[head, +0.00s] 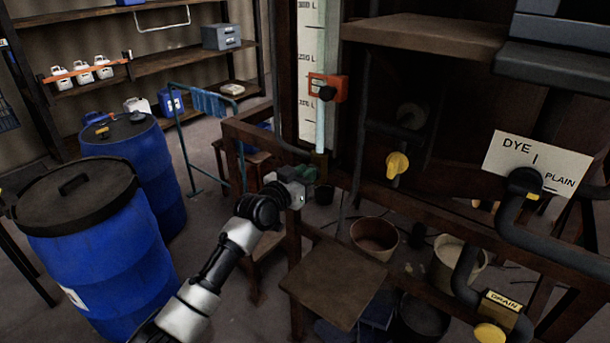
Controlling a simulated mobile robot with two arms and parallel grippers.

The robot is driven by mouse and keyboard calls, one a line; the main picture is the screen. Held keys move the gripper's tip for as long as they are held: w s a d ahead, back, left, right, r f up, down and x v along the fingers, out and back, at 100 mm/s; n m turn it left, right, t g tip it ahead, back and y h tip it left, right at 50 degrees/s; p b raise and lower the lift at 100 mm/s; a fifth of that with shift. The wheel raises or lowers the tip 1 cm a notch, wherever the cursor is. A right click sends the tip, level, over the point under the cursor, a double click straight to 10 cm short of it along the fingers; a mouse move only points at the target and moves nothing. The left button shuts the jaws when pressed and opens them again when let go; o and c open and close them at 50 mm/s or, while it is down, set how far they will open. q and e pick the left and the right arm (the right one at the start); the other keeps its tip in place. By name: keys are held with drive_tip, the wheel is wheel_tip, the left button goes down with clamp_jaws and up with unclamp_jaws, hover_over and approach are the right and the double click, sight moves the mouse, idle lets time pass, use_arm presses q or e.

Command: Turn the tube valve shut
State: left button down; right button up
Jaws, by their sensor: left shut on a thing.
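The sight tube (320,125) is a pale upright tube beside a white scale marked in litres. The tube valve (319,168) sits at its foot, a small brass-coloured fitting with a dark greenish part beside it. My left gripper (303,182) reaches in from the lower left and is shut at the foot of the tube, on the valve's handle as far as can be seen. The gripper covers most of the handle, so its angle cannot be made out. My right gripper is not in view.
A red slider (335,88) sits on the scale. A yellow knob (397,165), a DYE/PLAIN sign (535,164) and a DRAIN pipe (500,307) are to the right. A wooden stool (333,281) and bucket (374,240) stand below. Blue drums (95,250) stand left.

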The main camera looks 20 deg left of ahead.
use_arm(q)
drive_tip(key=m+b, duration=0.1)
drive_tip(key=m, duration=0.1)
drive_tip(key=m+b, duration=0.1)
drive_tip(key=m, duration=0.1)
drive_tip(key=shift+d+f+m, duration=0.15)
drive_tip(key=shift+d+m, duration=0.05)
drive_tip(key=shift+m, duration=0.2)
drive_tip(key=m, duration=0.2)
drive_tip(key=shift+s+d+m, duration=0.1)
drive_tip(key=shift+m, duration=0.3)
drive_tip(key=m, duration=0.7)
drive_tip(key=f+m+p, duration=0.1)
drive_tip(key=m, duration=0.2)
drive_tip(key=shift+s+d, duration=0.1)
drive_tip(key=shift+d, duration=0.1)
drive_tip(key=shift+m, duration=0.3)
drive_tip(key=c, duration=1.1)
unclamp_jaws()
